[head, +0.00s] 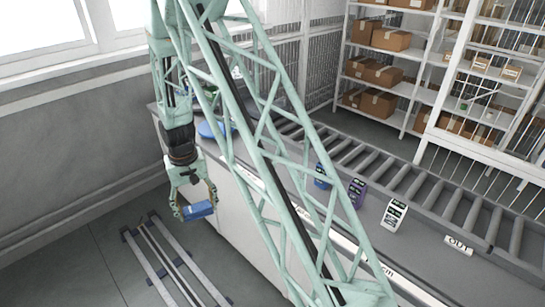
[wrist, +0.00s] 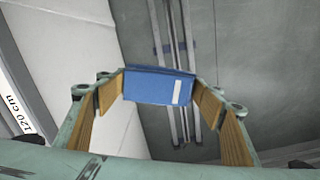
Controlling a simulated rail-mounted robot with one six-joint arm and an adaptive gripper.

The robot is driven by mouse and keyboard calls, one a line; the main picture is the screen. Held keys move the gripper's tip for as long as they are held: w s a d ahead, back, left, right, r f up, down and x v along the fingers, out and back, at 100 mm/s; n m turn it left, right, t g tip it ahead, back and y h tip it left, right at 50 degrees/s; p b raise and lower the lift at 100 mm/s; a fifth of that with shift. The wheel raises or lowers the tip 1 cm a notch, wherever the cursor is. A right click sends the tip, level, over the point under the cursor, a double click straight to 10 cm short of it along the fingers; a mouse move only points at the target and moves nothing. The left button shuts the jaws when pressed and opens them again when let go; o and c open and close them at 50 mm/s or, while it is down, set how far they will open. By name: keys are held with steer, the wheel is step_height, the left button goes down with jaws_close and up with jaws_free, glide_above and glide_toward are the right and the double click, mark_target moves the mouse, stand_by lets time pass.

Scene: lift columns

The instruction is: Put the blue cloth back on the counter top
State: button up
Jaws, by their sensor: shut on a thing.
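The blue cloth (head: 201,212) is a small folded block between the fingers of my gripper (head: 195,208), which is shut on it. In the wrist view the cloth (wrist: 150,84) has a white tag near its right end and spans between the wooden-looking finger pads of my gripper (wrist: 159,87). My gripper hangs over the floor beside the long counter, at its left end and below the level of its top. The grey counter top (head: 419,240) runs towards the lower right. My lattice arm hides part of it.
A blue round thing (head: 212,130) lies on the counter's far end. A blue pack (head: 321,175), a purple pack (head: 356,192) and a white pack (head: 394,214) stand before the roller conveyor (head: 400,178). Floor rails (head: 168,262) lie below my gripper. Shelves with cartons stand behind.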

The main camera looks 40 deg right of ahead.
steer(key=d+r+m+p, duration=0.1)
steer(key=d+m, duration=0.3)
steer(key=d, duration=0.5)
steer(key=d+r+m+p, duration=0.2)
steer(key=d+m, duration=0.3)
steer(key=d, duration=0.5)
steer(key=d+r+m+p, duration=0.1)
steer(key=d+r+m, duration=0.2)
steer(key=d, duration=0.7)
steer(key=shift+s+r+m+p, duration=0.15)
steer(key=shift+r+m+p, duration=0.05)
steer(key=shift+m, duration=0.4)
steer(key=shift+s+r+m+p, duration=0.15)
steer(key=shift+r+m+p, duration=0.05)
steer(key=shift+m, duration=0.4)
steer(key=w+d, duration=0.2)
steer(key=d, duration=0.2)
steer(key=w+d+f, duration=0.1)
steer(key=w+d, duration=0.2)
steer(key=d, duration=0.1)
steer(key=w+d, duration=0.3)
steer(key=d, duration=0.2)
steer(key=shift+f+p, duration=0.2)
steer(key=shift+p, duration=0.1)
steer(key=shift+d, duration=0.15)
steer(key=shift+w+d, duration=0.1)
steer(key=shift+d, duration=0.1)
steer(key=shift+f, duration=1.8)
steer(key=shift+f, duration=0.15)
